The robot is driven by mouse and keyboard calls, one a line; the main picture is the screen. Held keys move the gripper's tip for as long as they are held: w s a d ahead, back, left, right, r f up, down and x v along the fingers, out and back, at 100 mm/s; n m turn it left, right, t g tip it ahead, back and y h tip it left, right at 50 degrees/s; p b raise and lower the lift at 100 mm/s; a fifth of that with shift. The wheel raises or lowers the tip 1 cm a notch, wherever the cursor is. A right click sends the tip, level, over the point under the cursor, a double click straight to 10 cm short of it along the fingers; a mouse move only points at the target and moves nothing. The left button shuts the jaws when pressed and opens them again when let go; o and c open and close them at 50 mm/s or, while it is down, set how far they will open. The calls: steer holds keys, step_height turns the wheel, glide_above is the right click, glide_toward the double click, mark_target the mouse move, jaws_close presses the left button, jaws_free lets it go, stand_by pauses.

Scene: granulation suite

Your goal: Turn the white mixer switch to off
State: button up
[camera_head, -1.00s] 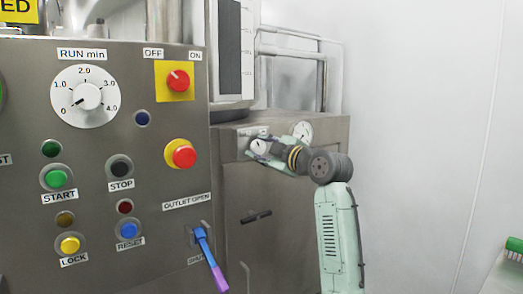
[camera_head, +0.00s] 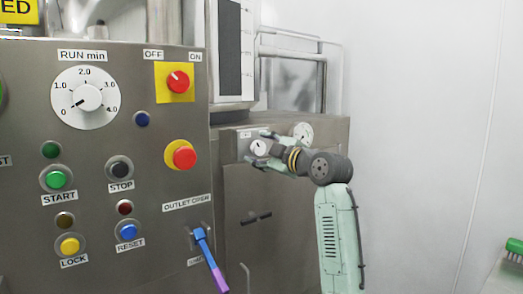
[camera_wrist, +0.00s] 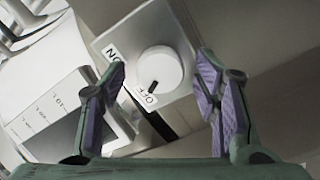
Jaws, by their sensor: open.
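The white mixer switch (camera_wrist: 160,70) is a round knob on a grey box. Its dark pointer mark faces the OFF label (camera_wrist: 148,98); the ON label (camera_wrist: 112,52) is up and to the left. In the head view the switch (camera_head: 259,147) is small and its pointer is hard to read. My gripper (camera_wrist: 165,82) is open, with one purple-padded finger on each side of the knob and visible gaps to both. In the head view my gripper (camera_head: 261,148) is in front of the switch box.
The large steel control panel (camera_head: 170,125) stands left of my gripper, with a red OFF/ON switch (camera_head: 178,81) and a blue-purple lever (camera_head: 210,259). A round gauge (camera_head: 303,132) is just behind my gripper. The white wall at right is clear.

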steer(key=v, duration=1.2)
